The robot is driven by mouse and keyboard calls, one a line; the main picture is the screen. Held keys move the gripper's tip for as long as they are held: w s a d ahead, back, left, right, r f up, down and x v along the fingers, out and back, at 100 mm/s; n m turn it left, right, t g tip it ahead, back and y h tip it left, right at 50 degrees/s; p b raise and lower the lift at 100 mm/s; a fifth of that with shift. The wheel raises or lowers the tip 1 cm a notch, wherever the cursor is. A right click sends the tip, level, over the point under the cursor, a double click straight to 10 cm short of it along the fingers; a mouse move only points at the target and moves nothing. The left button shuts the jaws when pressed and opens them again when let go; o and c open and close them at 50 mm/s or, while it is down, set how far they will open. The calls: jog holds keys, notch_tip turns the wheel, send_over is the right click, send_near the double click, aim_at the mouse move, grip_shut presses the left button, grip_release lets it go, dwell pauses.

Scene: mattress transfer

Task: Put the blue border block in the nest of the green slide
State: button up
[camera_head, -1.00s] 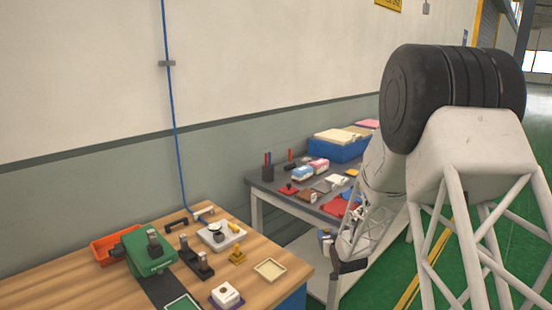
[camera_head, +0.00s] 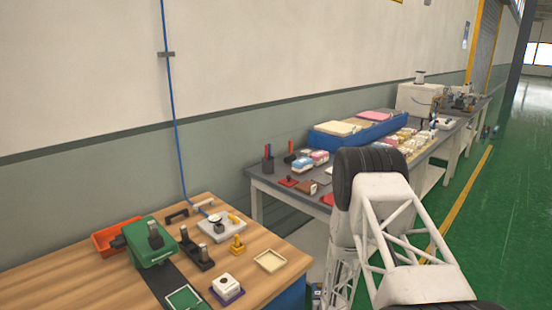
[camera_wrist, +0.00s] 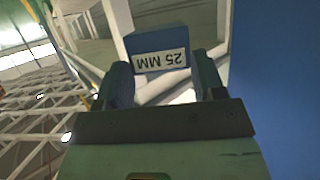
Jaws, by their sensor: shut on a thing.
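My gripper (camera_wrist: 163,70) is shut on a blue block (camera_wrist: 157,41) with a white "25 MM" label, which shows upside down in the wrist view. The block sits between the two dark fingers and sticks out past their tips. A green plate with a pale border (camera_head: 185,299) lies on a black strip in front of the green machine (camera_head: 150,245), at the lower left of the wooden table; it looks like the green slide. Its lower part is cut off by the picture edge.
The wooden table (camera_head: 120,287) also holds an orange bin (camera_head: 104,243), a black stand (camera_head: 197,252), a yellow piece (camera_head: 238,244), a shallow tray (camera_head: 270,261) and a white block on a purple base (camera_head: 227,287). A grey table (camera_head: 262,183) with many items stands behind.

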jog(key=shift+s+a+f, duration=0.1)
jog(key=shift+s+f, duration=0.15)
jog(key=shift+f, duration=0.25)
jog(key=shift+s+a+f, duration=0.1)
jog(key=shift+s+f, duration=0.1)
jog(key=shift+f, duration=0.25)
